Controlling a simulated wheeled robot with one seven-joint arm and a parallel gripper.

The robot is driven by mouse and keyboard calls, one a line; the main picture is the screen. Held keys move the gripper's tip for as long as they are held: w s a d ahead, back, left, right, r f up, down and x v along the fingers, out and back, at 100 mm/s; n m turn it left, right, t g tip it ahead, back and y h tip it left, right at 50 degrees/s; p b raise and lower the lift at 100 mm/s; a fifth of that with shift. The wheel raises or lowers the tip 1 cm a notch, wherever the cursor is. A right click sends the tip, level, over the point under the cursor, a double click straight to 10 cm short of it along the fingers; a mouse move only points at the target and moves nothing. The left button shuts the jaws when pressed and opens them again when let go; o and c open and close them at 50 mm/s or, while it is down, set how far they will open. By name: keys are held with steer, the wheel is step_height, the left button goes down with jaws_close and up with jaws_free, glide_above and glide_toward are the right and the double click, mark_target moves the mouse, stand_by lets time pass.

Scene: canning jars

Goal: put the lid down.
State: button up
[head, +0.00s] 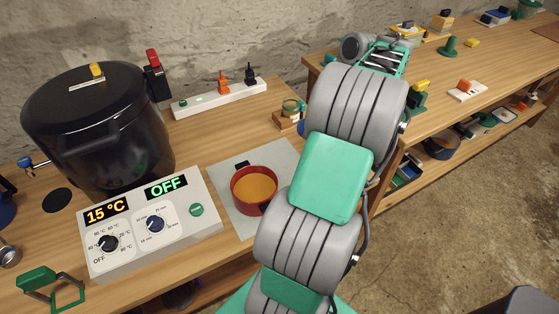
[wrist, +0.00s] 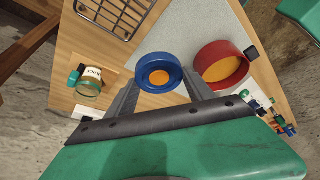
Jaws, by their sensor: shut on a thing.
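The lid (wrist: 144,82) is a round blue piece with a paler inner ring and an orange centre, in the wrist view. My gripper (wrist: 159,88) is shut on it, with one dark finger on each side. I cannot tell how high the lid is above the surface below, or whether the orange centre is part of it.
A red pot of orange liquid (head: 238,197) stands on a pale grey mat (head: 226,214); it also shows in the wrist view (wrist: 203,75). A wire rack (wrist: 110,15) is at the wrist view's top left. A black canner (head: 115,130) and control box (head: 190,240) stand left.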

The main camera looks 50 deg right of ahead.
steer(key=s+d+f, duration=0.2)
steer(key=s, duration=0.1)
steer(key=b, duration=0.1)
glide_above(275, 152)
steer(key=s, duration=0.2)
steer(key=shift+n, duration=0.3)
steer(key=f, duration=0.9)
steer(key=shift+w+d, duration=0.25)
steer(key=shift+d, duration=0.15)
step_height(275, 152, down, 3)
steer(key=shift+w+r, duration=0.1)
steer(key=shift+f, duration=0.45)
steer(key=o, duration=1.6)
steer(key=shift+c, duration=0.2)
steer(key=shift+r, duration=0.15)
